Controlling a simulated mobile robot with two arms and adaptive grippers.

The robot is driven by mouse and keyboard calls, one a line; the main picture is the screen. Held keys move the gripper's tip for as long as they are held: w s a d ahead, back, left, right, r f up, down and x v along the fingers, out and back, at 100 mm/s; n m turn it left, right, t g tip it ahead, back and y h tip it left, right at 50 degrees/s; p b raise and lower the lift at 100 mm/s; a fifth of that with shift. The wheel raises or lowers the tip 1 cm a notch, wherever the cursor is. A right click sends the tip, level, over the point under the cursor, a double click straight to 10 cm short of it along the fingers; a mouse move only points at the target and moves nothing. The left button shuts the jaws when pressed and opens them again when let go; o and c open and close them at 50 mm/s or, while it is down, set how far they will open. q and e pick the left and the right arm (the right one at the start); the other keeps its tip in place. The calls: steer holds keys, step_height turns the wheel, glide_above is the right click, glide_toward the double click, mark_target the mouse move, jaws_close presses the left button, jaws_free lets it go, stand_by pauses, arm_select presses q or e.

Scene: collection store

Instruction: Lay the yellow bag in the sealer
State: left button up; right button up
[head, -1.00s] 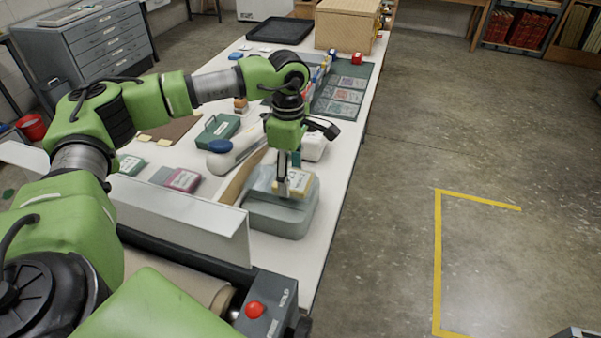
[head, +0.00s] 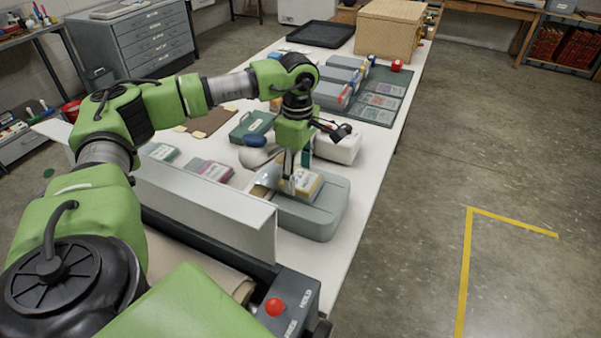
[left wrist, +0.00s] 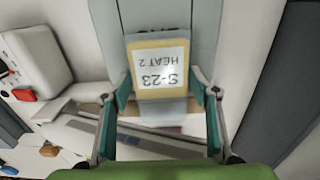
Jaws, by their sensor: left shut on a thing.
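My left gripper (head: 300,186) points down and is shut on the yellow bag (head: 308,184). In the left wrist view the bag (left wrist: 160,70) shows a yellow border and a white label reading "S-23 HEAT 2", between the fingertips. The bag is over a rounded grey platform (head: 318,220); I cannot tell whether it touches. Behind it is a white machine body (head: 340,148), apparently the sealer's, with a red button (left wrist: 23,95) in the left wrist view. A blue knob (head: 254,140) is left of it. Long pale bars (left wrist: 130,142) lie beyond the bag. My right gripper is not in view.
A long white upright panel (head: 200,195) and a box with a red button (head: 275,307) stand in front. Green (head: 250,126) and pink-labelled (head: 212,170) boxes lie to the left. Farther back are a dark mat (head: 375,110) and a wicker box (head: 390,30). Floor to the right is clear.

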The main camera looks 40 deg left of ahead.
arm_select(q)
steer(key=shift+f+b, duration=0.35)
steer(key=shift+f, duration=0.15)
stand_by(0.4)
steer(key=o, duration=1.3)
step_height(320, 180, up, 12)
steer(key=shift+r, duration=0.1)
